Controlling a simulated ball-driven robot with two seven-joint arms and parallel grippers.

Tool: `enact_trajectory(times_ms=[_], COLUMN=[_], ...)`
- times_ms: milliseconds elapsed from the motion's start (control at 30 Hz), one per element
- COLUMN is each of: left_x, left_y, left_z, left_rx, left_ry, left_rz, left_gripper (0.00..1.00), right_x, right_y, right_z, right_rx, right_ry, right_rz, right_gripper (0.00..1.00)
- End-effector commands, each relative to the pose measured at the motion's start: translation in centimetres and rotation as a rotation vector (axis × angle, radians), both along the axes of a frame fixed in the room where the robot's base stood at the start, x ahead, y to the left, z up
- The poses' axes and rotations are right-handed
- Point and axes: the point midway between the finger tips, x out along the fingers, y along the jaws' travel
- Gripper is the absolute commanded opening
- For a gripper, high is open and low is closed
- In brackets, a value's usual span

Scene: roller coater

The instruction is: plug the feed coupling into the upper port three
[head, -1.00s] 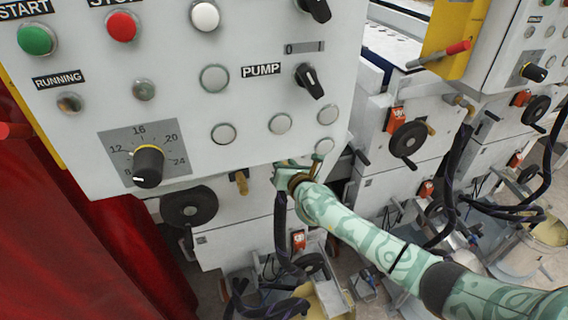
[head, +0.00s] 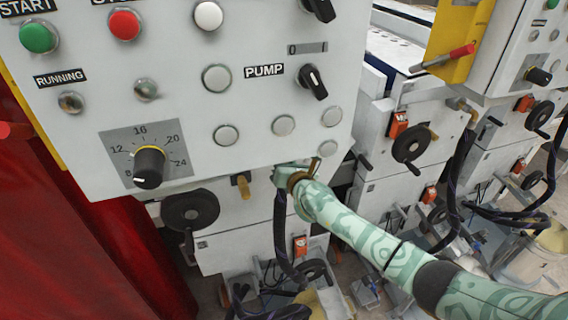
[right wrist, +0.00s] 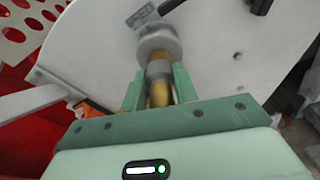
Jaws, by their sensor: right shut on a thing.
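In the right wrist view my right gripper (right wrist: 158,92) is shut on the feed coupling (right wrist: 158,72), a grey and brass cylinder between its green fingers. A wider round grey collar (right wrist: 158,42) sits at the coupling's far end, against or close to the white machine face. I cannot tell whether it belongs to the coupling or to a port. In the head view my right gripper (head: 284,176) is just under the control panel's lower edge, partly hidden, with a dark hose (head: 280,235) hanging below it. A brass fitting (head: 242,185) stands to its left. My left gripper is out of view.
The control panel (head: 90,105) overhangs the gripper. A black handwheel (head: 190,210) is at lower left, red curtain-like material (head: 80,250) beyond it. More machine units with handwheels (head: 410,143) and looping hoses stand right.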

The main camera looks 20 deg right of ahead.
Motion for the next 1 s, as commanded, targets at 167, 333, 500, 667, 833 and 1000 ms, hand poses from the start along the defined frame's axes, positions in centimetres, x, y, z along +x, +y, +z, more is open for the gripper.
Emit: enact_trajectory(times_ms=[167,333,500,667,833,1000], left_x=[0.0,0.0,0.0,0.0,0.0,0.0], left_y=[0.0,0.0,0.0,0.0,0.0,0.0], left_z=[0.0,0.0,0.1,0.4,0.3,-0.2], left_rx=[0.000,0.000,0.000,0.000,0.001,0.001], left_ry=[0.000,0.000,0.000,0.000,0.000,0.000], left_rz=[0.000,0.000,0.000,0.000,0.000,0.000], left_gripper=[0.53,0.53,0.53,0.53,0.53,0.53], right_x=[0.0,0.0,-0.3,-2.2,-6.4,-10.9], right_y=[0.0,0.0,-0.1,-0.3,-0.7,-1.1], right_z=[0.1,0.1,0.0,0.3,0.8,1.4], right_rx=[0.000,0.000,0.000,0.000,-0.001,0.000], right_ry=[-0.002,-0.001,0.001,0.001,0.001,0.002], right_rz=[0.000,0.000,-0.001,0.000,0.001,0.002], right_gripper=[0.54,0.55,0.55,0.55,0.55,0.55])
